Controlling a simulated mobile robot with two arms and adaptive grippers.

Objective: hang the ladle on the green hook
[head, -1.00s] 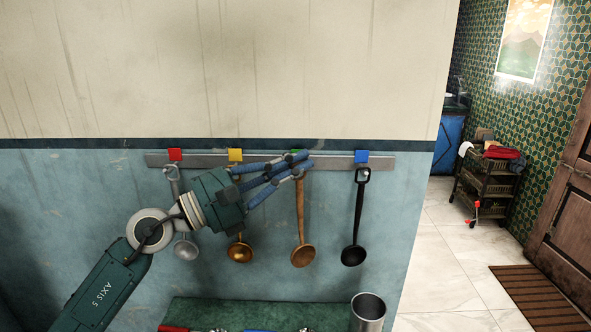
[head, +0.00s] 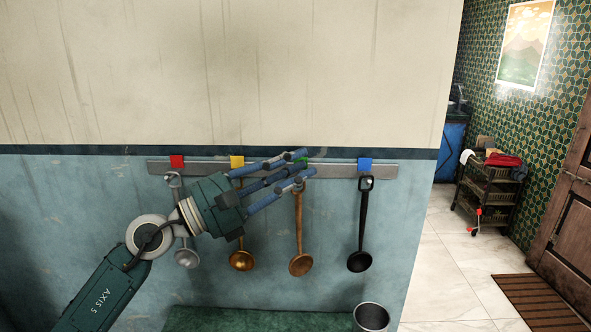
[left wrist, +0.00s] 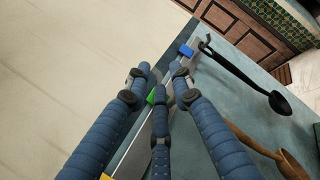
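A wooden ladle (head: 299,230) hangs upright below the green hook (head: 303,157) on the grey wall rail (head: 335,168). My left gripper (head: 293,167) is at the rail, its blue fingers spread apart around the green hook. Its fingers cover the top of the wooden handle, so I cannot see how the handle sits on the hook. In the left wrist view the fingers are open, with the green hook (left wrist: 156,95) between them. The wooden ladle (left wrist: 255,144) shows there to the right of the fingers, not gripped. My right gripper is out of view.
A black ladle (head: 361,225) hangs at the blue hook (head: 365,165). A brass ladle (head: 241,260) is under the yellow hook (head: 237,161) and a grey one (head: 186,257) under the red hook (head: 177,161). A metal cup (head: 371,317) stands below right.

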